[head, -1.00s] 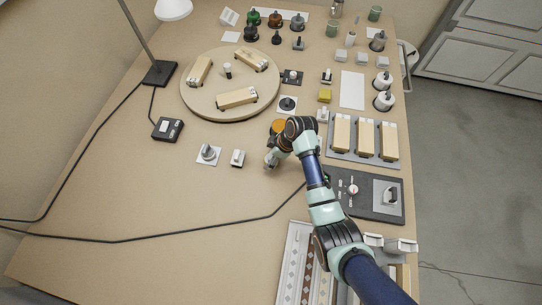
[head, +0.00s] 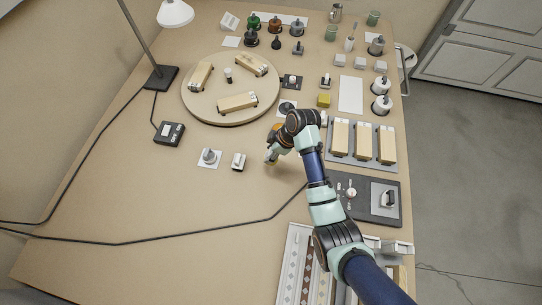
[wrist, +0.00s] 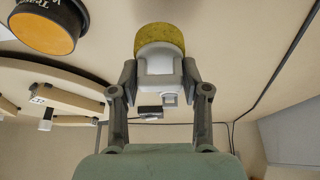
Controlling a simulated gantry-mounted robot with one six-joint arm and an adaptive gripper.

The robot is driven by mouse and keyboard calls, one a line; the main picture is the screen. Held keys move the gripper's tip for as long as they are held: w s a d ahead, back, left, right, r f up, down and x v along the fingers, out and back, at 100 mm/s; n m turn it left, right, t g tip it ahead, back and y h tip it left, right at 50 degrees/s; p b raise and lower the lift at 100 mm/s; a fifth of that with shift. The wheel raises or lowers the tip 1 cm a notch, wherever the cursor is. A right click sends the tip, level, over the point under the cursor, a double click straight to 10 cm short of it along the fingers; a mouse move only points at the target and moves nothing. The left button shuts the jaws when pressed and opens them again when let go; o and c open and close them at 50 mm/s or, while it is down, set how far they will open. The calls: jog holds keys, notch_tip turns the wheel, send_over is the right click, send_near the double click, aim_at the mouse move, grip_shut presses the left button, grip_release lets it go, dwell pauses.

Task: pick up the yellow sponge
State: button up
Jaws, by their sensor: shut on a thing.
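The yellow sponge (wrist: 160,38) shows in the wrist view as a rounded, speckled yellow pad on a pale grey body. My gripper (wrist: 160,82) has a finger on each side of the pale body and is shut on it. The pad points away from the palm. In the head view my gripper (head: 271,157) is left of the arm's bend, over the bench right of a small white block. The sponge is small there and mostly hidden by my gripper, so I cannot tell its exact height above the bench.
A black item with an orange round face (wrist: 44,30) is close at upper left in the wrist view. A round wooden board (head: 226,117) with blocks stands behind. The left front bench is clear except for a cable.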

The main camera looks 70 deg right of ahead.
notch_tip(320, 180, up, 14)
jog(key=p, duration=0.3)
jog(key=shift+r, duration=0.2)
